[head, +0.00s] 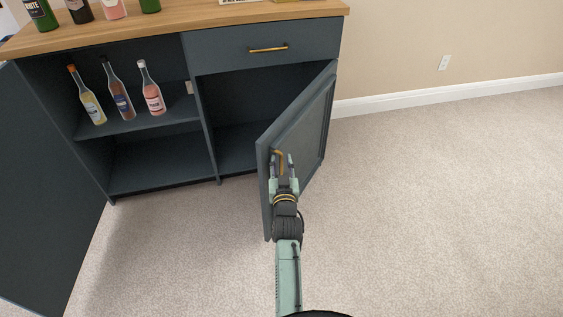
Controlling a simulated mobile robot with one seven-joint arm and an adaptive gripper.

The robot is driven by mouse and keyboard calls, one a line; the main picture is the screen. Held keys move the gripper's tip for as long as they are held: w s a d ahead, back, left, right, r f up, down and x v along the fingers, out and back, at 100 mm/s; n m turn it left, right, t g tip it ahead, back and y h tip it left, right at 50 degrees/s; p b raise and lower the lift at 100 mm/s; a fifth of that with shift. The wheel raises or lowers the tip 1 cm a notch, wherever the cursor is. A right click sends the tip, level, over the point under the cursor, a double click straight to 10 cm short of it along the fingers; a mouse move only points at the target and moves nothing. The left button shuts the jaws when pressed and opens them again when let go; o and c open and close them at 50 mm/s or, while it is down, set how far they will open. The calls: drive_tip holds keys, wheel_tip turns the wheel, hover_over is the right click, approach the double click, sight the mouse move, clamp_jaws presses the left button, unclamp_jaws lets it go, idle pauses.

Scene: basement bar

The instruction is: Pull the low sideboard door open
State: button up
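The low sideboard (203,100) is dark blue-grey with a wooden top. Its right door (303,133) stands partly open, swung out from hinges on the right side. The compartment behind it (232,105) looks empty. The left door (42,190) stands wide open at the left edge of the view. My gripper (284,163) is at the brass handle (277,153) on the outer face of the right door, near its free edge. Its fingers are on either side of the handle's lower part. I cannot tell whether they are closed tight on it.
Several bottles stand on the left compartment's shelf (170,122), and more stand on the wooden top (170,27). A shut drawer (265,46) with a brass handle is above the right compartment. Carpet (440,200) to the right is clear.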

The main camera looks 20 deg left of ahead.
drive_tip(key=v, duration=0.7)
drive_tip(key=shift+s, duration=0.15)
